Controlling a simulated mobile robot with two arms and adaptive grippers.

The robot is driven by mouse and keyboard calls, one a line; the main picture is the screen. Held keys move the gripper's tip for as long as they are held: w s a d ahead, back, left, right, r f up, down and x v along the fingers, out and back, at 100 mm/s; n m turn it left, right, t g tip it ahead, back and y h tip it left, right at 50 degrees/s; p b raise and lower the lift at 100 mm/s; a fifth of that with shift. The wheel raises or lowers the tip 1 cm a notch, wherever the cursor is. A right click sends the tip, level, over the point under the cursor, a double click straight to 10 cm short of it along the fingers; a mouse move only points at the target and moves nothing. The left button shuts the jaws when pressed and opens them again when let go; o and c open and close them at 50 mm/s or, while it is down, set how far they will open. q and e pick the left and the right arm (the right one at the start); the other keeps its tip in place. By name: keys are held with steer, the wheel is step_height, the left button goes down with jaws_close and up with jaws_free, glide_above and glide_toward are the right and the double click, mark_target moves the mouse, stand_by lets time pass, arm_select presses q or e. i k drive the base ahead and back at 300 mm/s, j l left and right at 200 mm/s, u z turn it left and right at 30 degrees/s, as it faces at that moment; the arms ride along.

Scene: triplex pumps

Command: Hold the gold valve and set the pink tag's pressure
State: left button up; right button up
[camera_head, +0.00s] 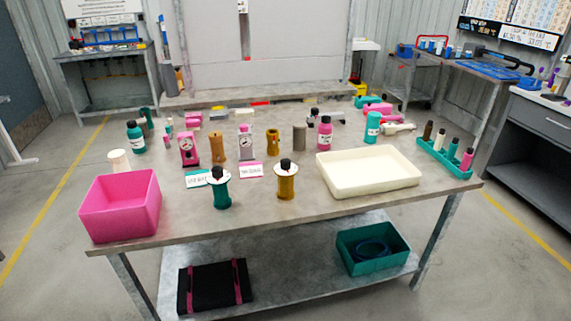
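The gold valve (286,186) stands upright near the front middle of the table, with a white disc and a black knob on top. The pink tag (251,170) is a small white card with pink edging, behind and left of the gold valve; its writing is too small to read. A teal valve (219,194) of the same shape stands to the left, with a teal-edged tag (197,178) behind it. A pink gauge (188,149) and a whitish gauge (246,142) stand further back; their readings are not legible. Neither of my grippers is in view.
A pink bin (120,208) stands at the table's front left corner. A cream tray (368,175) lies right of the gold valve. A teal rack (445,158) with several small cylinders is at the right edge. Bottles and parts line the back. The front middle edge is clear.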

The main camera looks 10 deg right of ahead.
mark_target(284, 163)
steer(key=l+u, duration=0.1)
steer(key=u, duration=0.3)
steer(key=l+u, duration=0.35)
steer(key=l, duration=0.4)
steer(key=l+u, duration=0.35)
steer(key=l, duration=0.4)
steer(key=k, duration=0.05)
